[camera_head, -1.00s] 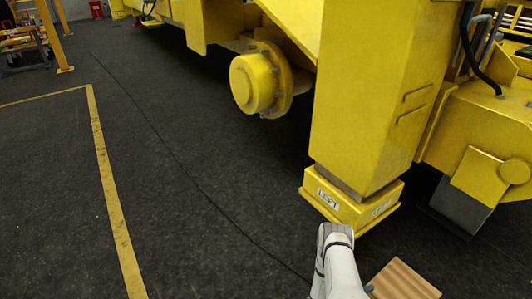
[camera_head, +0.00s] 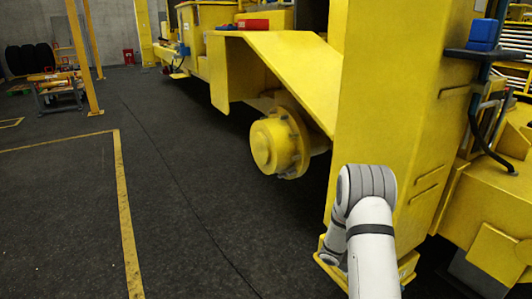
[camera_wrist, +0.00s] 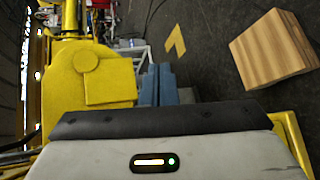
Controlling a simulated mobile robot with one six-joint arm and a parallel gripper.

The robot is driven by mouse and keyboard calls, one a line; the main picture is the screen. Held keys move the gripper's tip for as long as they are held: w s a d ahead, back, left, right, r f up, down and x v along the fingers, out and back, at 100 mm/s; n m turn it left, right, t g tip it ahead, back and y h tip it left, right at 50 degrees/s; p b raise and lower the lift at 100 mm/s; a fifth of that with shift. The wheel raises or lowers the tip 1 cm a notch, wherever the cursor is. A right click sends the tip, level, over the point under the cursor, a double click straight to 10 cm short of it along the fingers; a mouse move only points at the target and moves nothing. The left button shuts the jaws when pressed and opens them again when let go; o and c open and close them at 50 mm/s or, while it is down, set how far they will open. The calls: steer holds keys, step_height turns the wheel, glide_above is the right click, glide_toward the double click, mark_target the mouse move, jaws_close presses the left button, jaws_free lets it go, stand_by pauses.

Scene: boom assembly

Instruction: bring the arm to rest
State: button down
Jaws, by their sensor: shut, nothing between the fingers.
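In the head view my white arm rises from the bottom edge and bends at a grey-banded joint in front of a tall yellow column (camera_head: 390,110). Beyond the bend the arm folds down to the left. My gripper's fingers are not visible in that view. In the wrist view the grey and black housing of my gripper, with a small lit indicator, fills the bottom. Two narrow blue-grey fingers stand close together above it, so my gripper (camera_wrist: 158,68) appears shut and empty.
A yellow wheel hub (camera_head: 278,143) sits left of the column. A wooden block (camera_wrist: 272,50) lies on the dark floor at the wrist view's upper right. Yellow machinery (camera_wrist: 90,75) fills its left side. Open floor with a yellow line (camera_head: 125,210) lies at left.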

steer(key=s+a+r+n+t+y+p, duration=0.1)
steer(key=s+a+r+t+y+p, duration=0.2)
steer(key=a+r, duration=0.5)
steer(key=s+a+r+n+t+y+p, duration=0.1)
steer(key=s+a+r+t+y+p, duration=0.2)
steer(key=r, duration=1.3)
steer(key=s+a+r+t+y+p, duration=0.3)
steer(key=s+a+r+y+p, duration=0.3)
steer(key=s+a+r, duration=0.4)
steer(key=a+r+p, duration=0.1)
steer(key=a+r, duration=0.2)
steer(key=a, duration=0.2)
steer(key=shift+s+n, duration=0.25)
steer(key=shift+n, duration=0.15)
